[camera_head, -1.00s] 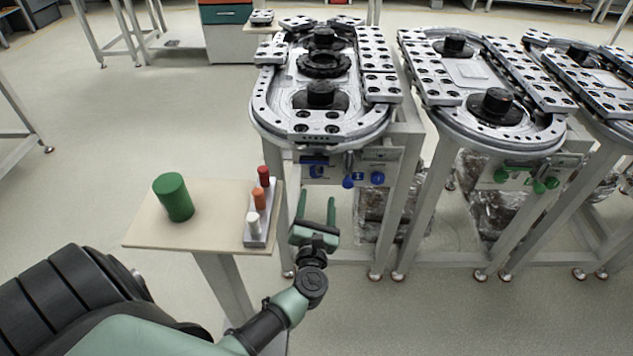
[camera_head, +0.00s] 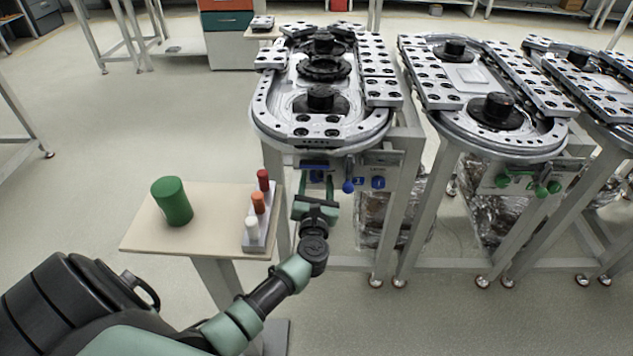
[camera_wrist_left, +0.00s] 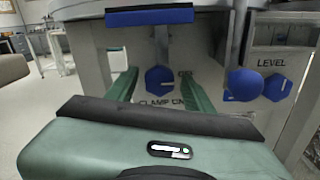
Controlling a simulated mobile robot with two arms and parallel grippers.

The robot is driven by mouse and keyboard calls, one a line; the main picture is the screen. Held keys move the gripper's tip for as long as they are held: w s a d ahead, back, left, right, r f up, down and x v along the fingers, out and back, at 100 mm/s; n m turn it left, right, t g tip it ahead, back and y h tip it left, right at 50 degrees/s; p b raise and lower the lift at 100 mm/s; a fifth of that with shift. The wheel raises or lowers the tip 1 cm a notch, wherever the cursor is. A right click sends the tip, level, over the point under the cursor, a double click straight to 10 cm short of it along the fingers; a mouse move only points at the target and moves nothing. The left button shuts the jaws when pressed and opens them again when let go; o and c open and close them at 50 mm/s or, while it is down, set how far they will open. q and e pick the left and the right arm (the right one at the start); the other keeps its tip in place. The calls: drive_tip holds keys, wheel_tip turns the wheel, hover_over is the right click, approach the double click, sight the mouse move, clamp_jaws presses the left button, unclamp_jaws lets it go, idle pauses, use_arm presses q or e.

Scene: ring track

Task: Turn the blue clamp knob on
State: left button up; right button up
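The blue clamp knob (camera_wrist_left: 159,79) shows in the left wrist view on the front panel of the near ring track, above lettering that reads "CLAMP ON" in part. A pale mark shows on its face. My left gripper (camera_wrist_left: 157,88) is open, with one green finger on each side of the knob and a gap to it. In the head view my left gripper (camera_head: 316,186) reaches up to the panel below the track, and its fingers partly hide the knob (camera_head: 316,176). I cannot tell whether the fingertips touch the panel. My right gripper is not in view.
A blue ball-ended lever (camera_wrist_left: 244,84) and a blue level knob (camera_wrist_left: 277,87) sit close right of the gripper. A blue bar (camera_wrist_left: 149,16) is above. A small table (camera_head: 150,232) with a green cylinder (camera_head: 172,201) and small coloured cylinders stands left.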

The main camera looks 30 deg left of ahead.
use_arm(q)
clamp_jaws()
drive_tip(key=shift+m, duration=0.3)
drive_tip(key=m+p, duration=0.2)
drive_tip(key=m, duration=0.1)
drive_tip(key=shift+d, duration=0.1)
drive_tip(key=m+p, duration=0.2)
drive_tip(key=m, duration=0.2)
drive_tip(key=shift+m, duration=0.4)
drive_tip(key=m+p, duration=0.2)
drive_tip(key=m, duration=0.3)
drive_tip(key=shift+d+f+m, duration=0.1)
drive_tip(key=shift+f+m, duration=0.05)
drive_tip(key=shift+m, duration=0.15)
drive_tip(key=shift+f+m+p, duration=0.15)
drive_tip(key=shift+m+p, duration=0.5)
drive_tip(key=shift+m, duration=1.25)
drive_tip(key=shift+m, duration=0.3)
